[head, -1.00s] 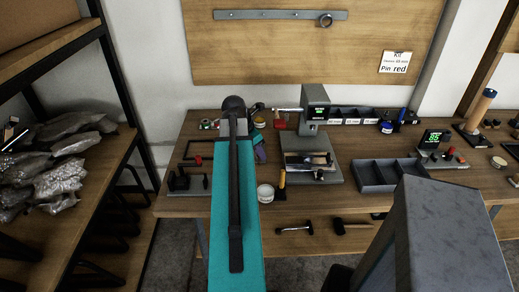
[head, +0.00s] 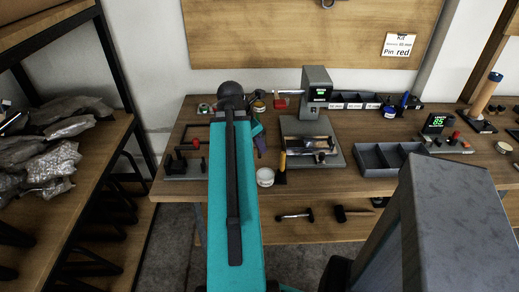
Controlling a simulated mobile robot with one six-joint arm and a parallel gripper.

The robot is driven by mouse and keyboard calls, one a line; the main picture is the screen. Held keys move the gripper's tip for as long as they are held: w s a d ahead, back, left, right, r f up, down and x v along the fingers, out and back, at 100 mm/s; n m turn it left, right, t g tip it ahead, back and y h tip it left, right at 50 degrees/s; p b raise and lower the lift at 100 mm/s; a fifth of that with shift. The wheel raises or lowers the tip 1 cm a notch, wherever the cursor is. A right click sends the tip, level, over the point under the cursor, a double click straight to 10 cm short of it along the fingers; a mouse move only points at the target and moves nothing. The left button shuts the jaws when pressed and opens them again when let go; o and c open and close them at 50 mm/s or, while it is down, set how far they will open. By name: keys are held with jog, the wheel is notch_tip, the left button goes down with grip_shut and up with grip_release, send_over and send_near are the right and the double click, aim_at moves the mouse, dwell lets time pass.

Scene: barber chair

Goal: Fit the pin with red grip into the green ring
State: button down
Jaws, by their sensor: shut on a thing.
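My teal and black arm (head: 247,220) reaches forward over the workbench. My gripper and whatever it holds are hidden behind the arm's far end. I cannot make out the pin with red grip for certain. A small red part (head: 281,103) stands at the back of the bench, left of the grey press-like device. A red knob (head: 196,143) sits on a dark fixture at the left. Another small red piece (head: 456,135) lies near the green-lit display at the right. I cannot pick out the green ring for certain.
The grey device (head: 317,85) stands mid-bench on the wooden workbench (head: 180,190). A divided dark tray (head: 372,160) is to its right. Hammers (head: 295,216) rest on the lower shelf. A rack with bags (head: 50,150) is at left. A wall card (head: 398,46) reads "Pin red".

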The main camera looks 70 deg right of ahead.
jog(key=shift+s+a+f+b, duration=0.2)
jog(key=shift+a+b, duration=0.35)
jog(key=shift+b, duration=2.8)
jog(key=shift+s+a+r+b, duration=0.1)
jog(key=shift+a+b, duration=0.2)
jog(key=shift+b, duration=0.8)
jog(key=shift+s+a+r+b, duration=0.1)
jog(key=shift+a+r+b, duration=0.15)
jog(key=shift+b, duration=0.4)
